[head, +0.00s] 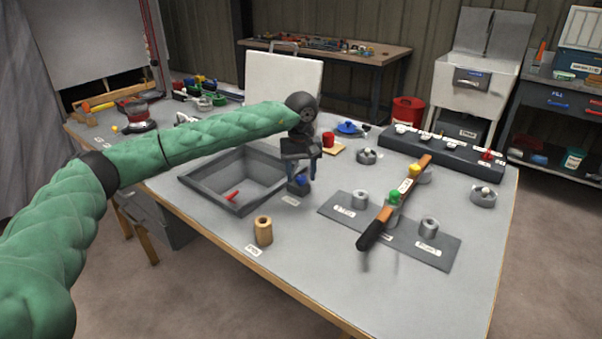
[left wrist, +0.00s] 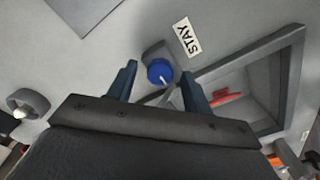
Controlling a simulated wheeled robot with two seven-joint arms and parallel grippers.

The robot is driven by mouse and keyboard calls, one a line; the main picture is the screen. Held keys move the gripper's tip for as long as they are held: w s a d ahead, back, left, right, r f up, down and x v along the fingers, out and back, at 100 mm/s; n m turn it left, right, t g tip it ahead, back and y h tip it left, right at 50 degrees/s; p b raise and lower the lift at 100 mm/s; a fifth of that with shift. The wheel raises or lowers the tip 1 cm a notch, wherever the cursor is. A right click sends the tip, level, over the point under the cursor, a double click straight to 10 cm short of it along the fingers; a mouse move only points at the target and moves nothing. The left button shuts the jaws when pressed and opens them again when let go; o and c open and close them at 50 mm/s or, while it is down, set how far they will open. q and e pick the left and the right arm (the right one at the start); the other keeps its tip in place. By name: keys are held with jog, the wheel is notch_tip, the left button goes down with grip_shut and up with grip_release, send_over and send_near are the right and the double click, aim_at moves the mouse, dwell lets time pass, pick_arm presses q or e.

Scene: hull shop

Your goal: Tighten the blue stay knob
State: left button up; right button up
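The blue stay knob (head: 302,180) sits on a small grey block at the right corner of the dark-framed opening in the table. My left gripper (head: 303,178) points down over it, its arm reaching in from the left. In the left wrist view the round blue knob (left wrist: 160,71), with a pale mark on its face, shows between the two fingertips of the left gripper (left wrist: 157,75). The fingers are apart, with a gap on each side of the knob. A white STAY label (left wrist: 187,37) lies beside the block. My right gripper is in neither view.
The framed opening (head: 190,182) holds a red handle (head: 232,196). A tan cylinder (head: 263,231) stands at the front. A dark rack (head: 455,160) lies behind right.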

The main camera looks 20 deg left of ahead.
aim_at(301, 176)
pick_arm(q)
jog(key=shift+r, duration=0.1)
jog(key=shift+r+b, duration=0.3)
jog(key=shift+r, duration=3.5)
